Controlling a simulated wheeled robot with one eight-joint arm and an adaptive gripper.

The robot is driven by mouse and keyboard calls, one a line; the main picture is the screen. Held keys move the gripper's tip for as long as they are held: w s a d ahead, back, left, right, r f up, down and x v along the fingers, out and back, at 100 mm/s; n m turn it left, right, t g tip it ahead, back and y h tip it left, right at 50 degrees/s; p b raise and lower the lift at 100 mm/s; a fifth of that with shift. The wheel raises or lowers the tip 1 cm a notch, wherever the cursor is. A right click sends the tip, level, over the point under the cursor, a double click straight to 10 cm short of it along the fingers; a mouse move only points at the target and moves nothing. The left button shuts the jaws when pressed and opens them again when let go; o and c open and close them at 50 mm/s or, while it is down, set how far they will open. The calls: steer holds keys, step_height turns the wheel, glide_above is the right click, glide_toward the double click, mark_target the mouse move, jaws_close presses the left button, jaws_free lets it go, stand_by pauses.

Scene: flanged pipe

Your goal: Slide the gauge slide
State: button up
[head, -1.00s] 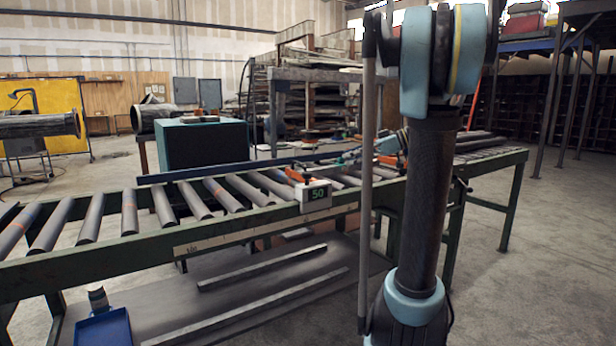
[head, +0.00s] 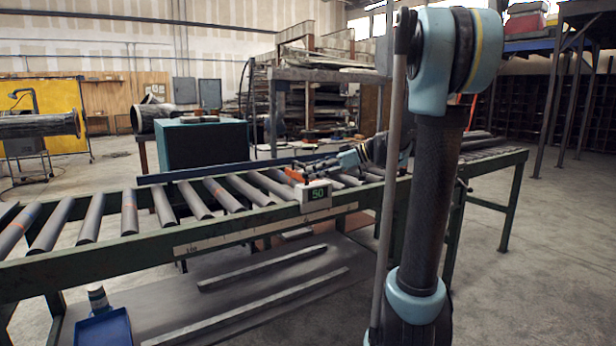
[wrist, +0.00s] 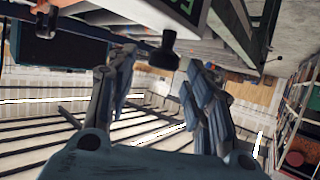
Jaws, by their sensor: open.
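The gauge slide shows a small box with a green lit display (head: 316,195) reading 50, on the front rail of the roller conveyor. An orange-red part (head: 295,175) is just behind it. In the wrist view, part of the green display (wrist: 184,6) is at the top, with a black knob (wrist: 164,52) below it. My gripper (head: 312,168) is open, just behind and above the display box. In the wrist view my gripper (wrist: 167,64) has a finger on each side of the knob, with visible gaps. Whether either finger touches it cannot be told.
The conveyor's rollers (head: 168,205) extend left along the green frame. A scale strip (head: 250,230) runs along the front rail. A dark teal box (head: 203,150) stands behind. A blue bin (head: 104,327) is below at left.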

steer(key=shift+x, duration=2.05)
steer(key=shift+c, duration=0.4)
jaws_close()
